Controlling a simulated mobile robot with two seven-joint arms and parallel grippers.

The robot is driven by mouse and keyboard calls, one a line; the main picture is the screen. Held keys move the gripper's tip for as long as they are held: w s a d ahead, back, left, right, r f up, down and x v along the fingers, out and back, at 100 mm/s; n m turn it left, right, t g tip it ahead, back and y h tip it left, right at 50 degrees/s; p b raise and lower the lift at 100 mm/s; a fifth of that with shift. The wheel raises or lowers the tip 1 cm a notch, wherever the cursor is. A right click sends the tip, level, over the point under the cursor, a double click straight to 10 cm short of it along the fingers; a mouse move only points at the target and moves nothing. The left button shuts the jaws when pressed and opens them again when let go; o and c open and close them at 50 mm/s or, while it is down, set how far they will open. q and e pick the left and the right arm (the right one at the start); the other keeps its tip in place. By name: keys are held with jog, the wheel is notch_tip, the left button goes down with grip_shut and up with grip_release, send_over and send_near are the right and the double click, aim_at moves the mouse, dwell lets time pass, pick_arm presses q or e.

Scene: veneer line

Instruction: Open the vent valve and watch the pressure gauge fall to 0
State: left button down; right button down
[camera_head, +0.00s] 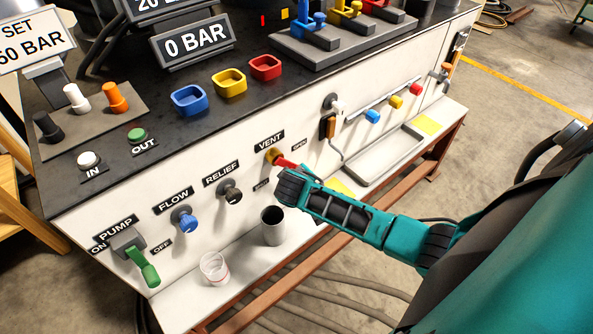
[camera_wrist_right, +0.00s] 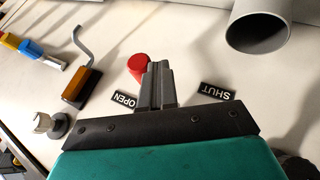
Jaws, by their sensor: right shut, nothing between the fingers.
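The vent valve (camera_head: 273,156) sits on the white front panel under its VENT label, with a red handle (camera_head: 287,163) sticking out to the right. In the right wrist view the red handle end (camera_wrist_right: 138,66) lies nearer the OPEN label (camera_wrist_right: 124,100) than the SHUT label (camera_wrist_right: 218,91). My right gripper (camera_head: 283,174) is at the handle. Its shut fingers (camera_wrist_right: 157,82) are beside the red end with nothing between them; I cannot tell whether they touch it. The pressure display (camera_head: 193,41) reads 0 BAR. My left gripper is not in view.
The relief knob (camera_head: 230,192), flow knob (camera_head: 184,219) and green pump lever (camera_head: 146,268) are on the panel to the left. A dark-topped cup (camera_head: 272,228) and a clear cup (camera_head: 215,268) stand on the ledge below. A grey tray (camera_head: 385,158) is to the right.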

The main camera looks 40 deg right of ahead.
jog(key=shift+d+h, duration=0.1)
jog(key=shift+h, duration=0.2)
jog(key=d+r+n+h+b, duration=0.1)
jog(key=h, duration=0.1)
jog(key=d+r+t+h+b, duration=0.1)
jog(key=h, duration=0.1)
jog(key=d+r+n+t+h+b, duration=0.1)
jog(key=h+b, duration=0.1)
jog(key=h, duration=0.1)
jog(key=shift+w+n, duration=0.15)
jog(key=shift+n, duration=0.15)
jog(key=shift+r, duration=0.15)
dwell(0.6)
